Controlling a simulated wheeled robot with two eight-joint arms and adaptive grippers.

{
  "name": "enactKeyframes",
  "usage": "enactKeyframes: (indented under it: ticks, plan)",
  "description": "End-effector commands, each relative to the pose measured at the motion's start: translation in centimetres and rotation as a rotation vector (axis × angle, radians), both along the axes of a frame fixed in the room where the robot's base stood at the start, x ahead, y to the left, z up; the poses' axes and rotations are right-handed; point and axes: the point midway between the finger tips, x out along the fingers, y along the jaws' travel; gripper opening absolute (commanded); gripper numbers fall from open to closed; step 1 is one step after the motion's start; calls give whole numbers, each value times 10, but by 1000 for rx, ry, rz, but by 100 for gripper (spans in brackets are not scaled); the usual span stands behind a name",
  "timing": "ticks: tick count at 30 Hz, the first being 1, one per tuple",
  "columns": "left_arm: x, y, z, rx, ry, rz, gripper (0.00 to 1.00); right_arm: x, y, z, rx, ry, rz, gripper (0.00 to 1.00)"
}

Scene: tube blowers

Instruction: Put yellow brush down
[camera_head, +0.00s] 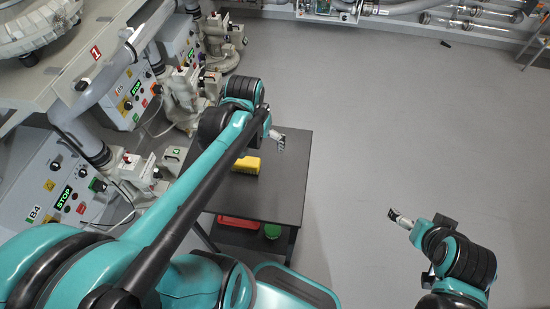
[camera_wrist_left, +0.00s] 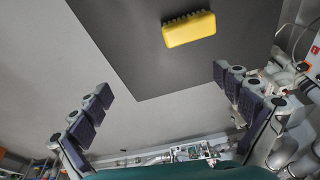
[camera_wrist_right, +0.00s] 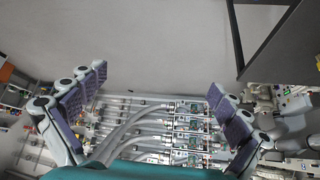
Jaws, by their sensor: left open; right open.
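The yellow brush (camera_head: 246,165) lies on the dark table (camera_head: 285,185), partly hidden behind my left arm in the head view. In the left wrist view the yellow brush (camera_wrist_left: 189,30) rests on the dark tabletop (camera_wrist_left: 150,70), apart from the fingers, with its bristle side toward the top of the picture. My left gripper (camera_head: 278,138) is at the far edge of the table; its fingers (camera_wrist_left: 162,95) are spread wide and empty. My right gripper (camera_head: 398,216) is over the open floor to the right of the table. Its fingers (camera_wrist_right: 155,90) are spread and empty.
A red container (camera_head: 238,222) and a green round item (camera_head: 272,231) are on the level below the tabletop. Machines with pipes and STOP panels (camera_head: 65,197) line the left side. Open grey floor (camera_head: 400,120) lies to the right. Pipework (camera_head: 400,12) runs along the back.

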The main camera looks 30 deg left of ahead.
Motion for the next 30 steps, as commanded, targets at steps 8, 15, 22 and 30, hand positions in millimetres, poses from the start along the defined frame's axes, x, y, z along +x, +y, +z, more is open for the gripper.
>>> enactKeyframes:
  ticks: [8, 15, 22, 30]
  plan:
    - [-35, -76, 21, 27, -278, -144, 100, 0, 0, 0, 0, 0, 0, 100]
    - [-46, -98, 23, 22, -383, -192, 100, 0, 0, 0, 0, 0, 0, 100]
    - [-46, -98, 24, 22, -390, -194, 100, 0, 0, 0, 0, 0, 0, 100]
    - [-46, -98, 23, 22, -388, -193, 100, 0, 0, 0, 0, 0, 0, 63]
